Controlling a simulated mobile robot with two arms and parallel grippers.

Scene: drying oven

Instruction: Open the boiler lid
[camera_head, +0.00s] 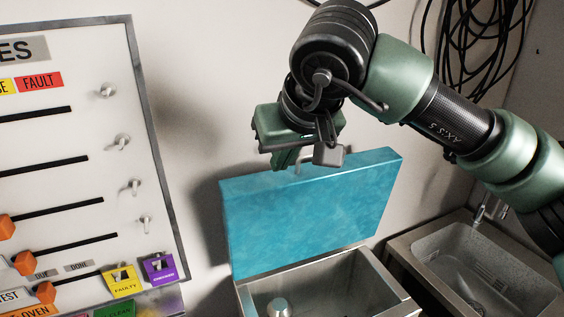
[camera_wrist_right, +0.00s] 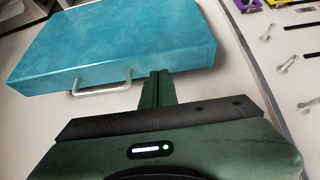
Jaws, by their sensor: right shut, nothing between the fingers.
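The boiler (camera_head: 345,284) is an open-topped metal box at the bottom of the head view. Its blue lid (camera_head: 312,212) stands raised, nearly upright, at the back of the box. My right gripper (camera_head: 285,160) is shut and empty at the lid's upper edge. In the right wrist view my right gripper (camera_wrist_right: 157,88) shows its closed fingers beside the lid (camera_wrist_right: 125,40). A pale metal handle (camera_wrist_right: 101,85) is on the lid's near edge, left of the fingers and apart from them. A small rounded metal piece (camera_head: 278,307) shows inside the box. My left gripper is not in view.
A white control panel (camera_head: 75,130) with sliders, hooks and coloured tags is on the left wall. A metal sink (camera_head: 485,265) with a tap stands right of the boiler. Black cables (camera_head: 480,40) hang on the wall at upper right.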

